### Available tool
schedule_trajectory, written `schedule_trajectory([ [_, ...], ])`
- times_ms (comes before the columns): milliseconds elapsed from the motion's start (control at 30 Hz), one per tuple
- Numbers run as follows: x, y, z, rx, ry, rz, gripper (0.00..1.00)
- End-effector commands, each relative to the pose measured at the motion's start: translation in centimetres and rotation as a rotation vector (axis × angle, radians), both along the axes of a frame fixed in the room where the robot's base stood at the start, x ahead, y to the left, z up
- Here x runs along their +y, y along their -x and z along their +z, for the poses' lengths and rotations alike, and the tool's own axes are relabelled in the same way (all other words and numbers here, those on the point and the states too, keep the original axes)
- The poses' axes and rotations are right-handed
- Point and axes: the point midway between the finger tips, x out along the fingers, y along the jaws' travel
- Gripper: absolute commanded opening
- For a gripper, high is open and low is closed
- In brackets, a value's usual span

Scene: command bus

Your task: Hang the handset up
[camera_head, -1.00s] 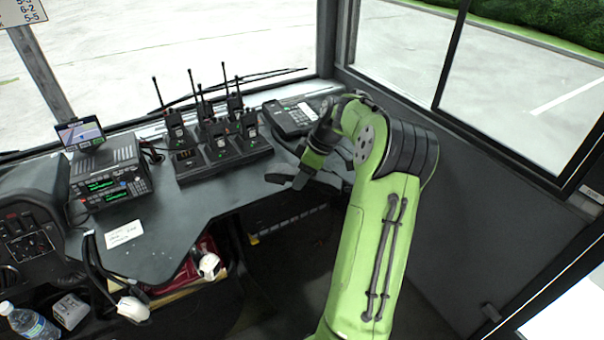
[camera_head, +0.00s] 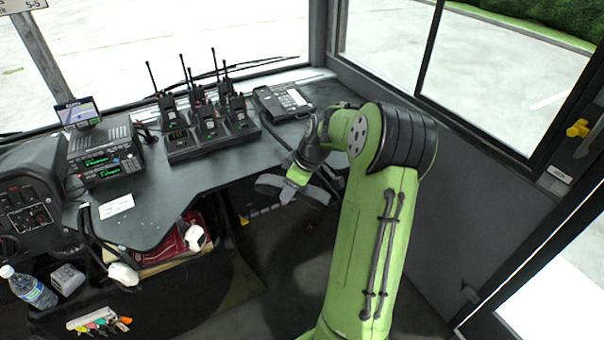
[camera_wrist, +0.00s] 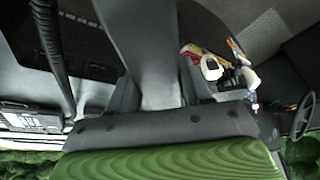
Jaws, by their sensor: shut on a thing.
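The phone base (camera_head: 283,101) sits on the dark dashboard, right of the radios, with its keypad facing up; it also shows at the left edge of the wrist view (camera_wrist: 30,118). My gripper (camera_head: 291,188) is shut on the dark grey handset (camera_head: 268,184), off the front edge of the dashboard and apart from the base. One handset end shows left of the fingers and another part to the right; the middle is hidden by the gripper.
A charger rack (camera_head: 213,140) with several upright radios stands left of the phone base. Further left are a radio unit (camera_head: 104,160) and a small screen (camera_head: 78,112). A window wall bounds the right. The dashboard's front middle is mostly clear.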

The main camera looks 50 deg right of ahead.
Motion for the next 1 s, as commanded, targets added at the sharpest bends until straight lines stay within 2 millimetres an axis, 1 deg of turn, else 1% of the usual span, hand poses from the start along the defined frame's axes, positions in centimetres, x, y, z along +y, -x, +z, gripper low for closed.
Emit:
schedule_trajectory([
  [33,1.4,-0.1,-0.7,0.005,-0.003,-0.006,0.07],
  [167,4.7,-0.4,-2.7,0.004,-0.003,-0.05,0.07],
  [267,8.1,-0.6,-4.9,0.006,-0.005,-0.097,0.07],
  [300,9.9,-0.8,-6.0,0.007,-0.005,-0.12,0.07],
  [400,14.2,-1.2,-8.8,0.009,-0.005,-0.179,0.07],
  [500,17.5,-1.4,-10.9,0.007,-0.003,-0.233,0.07],
  [600,19.8,-1.7,-12.4,0.005,-0.001,-0.273,0.07],
  [733,22.1,-2.0,-13.9,0.003,0.0,-0.311,0.07],
  [900,24.5,-2.2,-15.5,0.002,0.0,-0.352,0.07],
  [1000,25.6,-2.4,-16.2,0.002,-0.001,-0.373,0.07],
])
